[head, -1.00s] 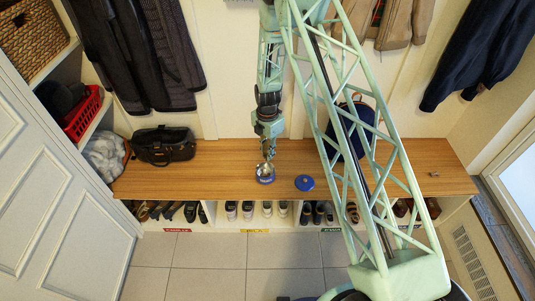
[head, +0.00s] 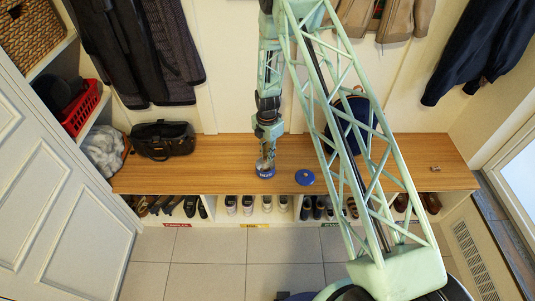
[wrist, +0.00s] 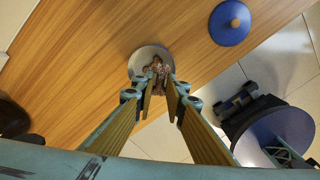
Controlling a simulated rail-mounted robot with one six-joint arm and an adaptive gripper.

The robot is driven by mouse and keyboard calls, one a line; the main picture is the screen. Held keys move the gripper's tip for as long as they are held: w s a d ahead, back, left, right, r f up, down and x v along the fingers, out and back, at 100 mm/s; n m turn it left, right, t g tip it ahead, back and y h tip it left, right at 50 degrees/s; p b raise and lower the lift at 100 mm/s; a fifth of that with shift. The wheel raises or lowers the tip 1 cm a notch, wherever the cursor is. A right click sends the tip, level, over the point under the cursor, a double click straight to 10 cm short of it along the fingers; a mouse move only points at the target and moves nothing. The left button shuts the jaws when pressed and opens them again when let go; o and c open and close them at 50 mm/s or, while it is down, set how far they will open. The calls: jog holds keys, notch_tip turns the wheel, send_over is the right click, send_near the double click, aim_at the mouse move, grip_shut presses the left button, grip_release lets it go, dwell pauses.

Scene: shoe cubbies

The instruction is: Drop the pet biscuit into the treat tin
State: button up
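The treat tin (head: 265,174) is a small round blue tin standing open on the wooden bench. In the wrist view its pale grey inside and rim (wrist: 138,62) show just beyond my fingertips. My gripper (head: 267,160) points down right over the tin. In the wrist view my gripper (wrist: 160,78) has its fingertips close together, with the brown, lumpy pet biscuit (wrist: 158,72) between them. The biscuit overlaps the tin's opening; how far it reaches inside cannot be told. The blue lid (head: 305,177) with a wooden knob lies to the right, also in the wrist view (wrist: 230,24).
The bench top (head: 215,165) is mostly clear. A black bag (head: 162,141) sits at its left end, a dark blue backpack (head: 350,130) stands behind my arm, and a small item (head: 435,168) lies at right. Shoes fill cubbies below; coats hang above.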

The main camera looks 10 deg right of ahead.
jog(key=shift+f, duration=0.2)
jog(key=o, duration=0.7)
jog(key=shift+o, duration=0.2)
jog(key=shift+r, duration=0.1)
notch_tip(320, 180, up, 12)
dwell(0.9)
dwell(0.8)
